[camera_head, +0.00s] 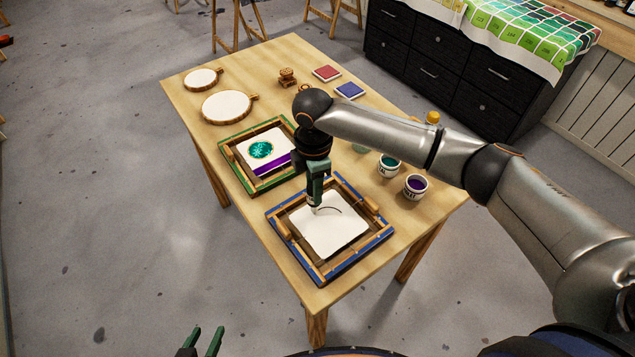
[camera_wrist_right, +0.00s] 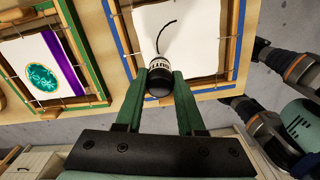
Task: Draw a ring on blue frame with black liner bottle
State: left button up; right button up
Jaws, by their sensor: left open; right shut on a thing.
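The blue frame (camera_head: 343,273) lies at the near end of the wooden table with white cloth (camera_head: 333,236) stretched inside it. A short curved black line (camera_head: 330,208) is on the cloth; it also shows in the right wrist view (camera_wrist_right: 164,34). My right gripper (camera_head: 316,199) is over the left part of the cloth, shut on the black liner bottle (camera_wrist_right: 158,84), whose tip is down at the cloth. I cannot tell whether the tip touches it. My left gripper (camera_head: 205,342) is open and empty, low in front of the table, away from the frame.
A green frame (camera_head: 227,161) with a teal disc and purple band on its cloth stands beside the blue one. Teal (camera_head: 389,165) and purple (camera_head: 415,186) pots stand to the right. Round hoops (camera_head: 227,106), stamps and red and blue pads (camera_head: 350,90) lie at the far end.

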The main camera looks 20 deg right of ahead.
jog(key=shift+s+d, duration=1.6)
jog(key=shift+s, duration=1.95)
jog(key=w+d+r, duration=0.2)
jog(key=w+r, duration=0.2)
jog(key=w, duration=0.3)
jog(key=shift+r, duration=0.2)
dwell(2.6)
